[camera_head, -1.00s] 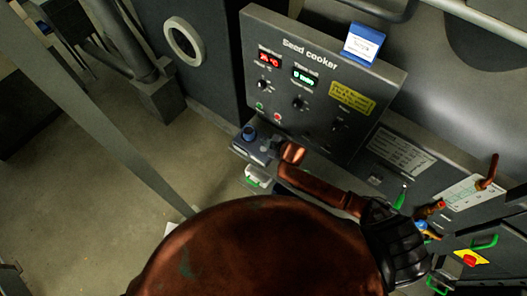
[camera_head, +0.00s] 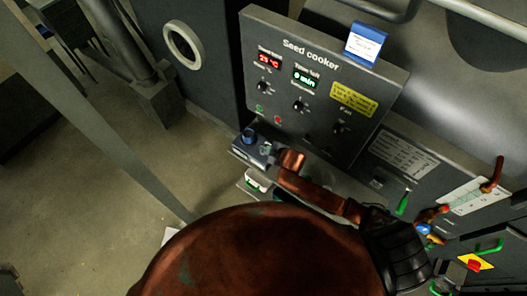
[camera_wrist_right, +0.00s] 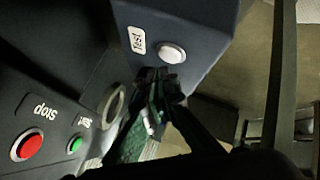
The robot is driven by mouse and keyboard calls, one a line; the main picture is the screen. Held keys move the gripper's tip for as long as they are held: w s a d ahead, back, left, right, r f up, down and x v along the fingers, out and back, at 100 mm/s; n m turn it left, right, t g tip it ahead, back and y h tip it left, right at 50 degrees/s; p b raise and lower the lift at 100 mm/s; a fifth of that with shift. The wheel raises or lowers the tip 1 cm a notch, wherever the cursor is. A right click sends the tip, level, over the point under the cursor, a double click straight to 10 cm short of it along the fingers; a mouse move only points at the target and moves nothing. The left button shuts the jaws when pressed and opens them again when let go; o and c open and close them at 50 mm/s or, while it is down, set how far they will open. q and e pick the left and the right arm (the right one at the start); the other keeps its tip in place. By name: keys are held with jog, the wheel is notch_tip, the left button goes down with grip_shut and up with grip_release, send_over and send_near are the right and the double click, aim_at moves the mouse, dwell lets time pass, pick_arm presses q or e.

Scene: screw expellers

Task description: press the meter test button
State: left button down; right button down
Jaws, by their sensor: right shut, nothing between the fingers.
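In the right wrist view the meter is a dark blue-grey box (camera_wrist_right: 200,25) with a white TEST label (camera_wrist_right: 137,40) and a pale round button (camera_wrist_right: 172,52). My right gripper (camera_wrist_right: 158,80) is shut and empty, its dark fingertips just below the button in the picture. I cannot tell whether they touch the box. In the head view a dark box with a blue round part (camera_head: 249,136) sits below the cooker panel and seems to be the meter. My copper-coloured right arm (camera_head: 318,190) reaches beside it; the fingers are not clear there. My left gripper is not in view.
The Seed cooker panel (camera_head: 320,85) stands behind, with displays and knobs. A red Stop button (camera_wrist_right: 27,145) and a green button (camera_wrist_right: 74,145) lie near the gripper. Open floor (camera_head: 90,190) lies left.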

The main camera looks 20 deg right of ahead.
jog(key=shift+f, duration=0.1)
dwell(0.7)
jog(key=shift+f, duration=0.3)
jog(key=shift+f, duration=0.5)
dwell(0.9)
jog(key=shift+r, duration=0.1)
jog(key=shift+r+p, duration=0.8)
jog(key=shift+p, duration=0.15)
jog(key=shift+r, duration=0.1)
notch_tip(320, 180, up, 5)
jog(key=p, duration=0.5)
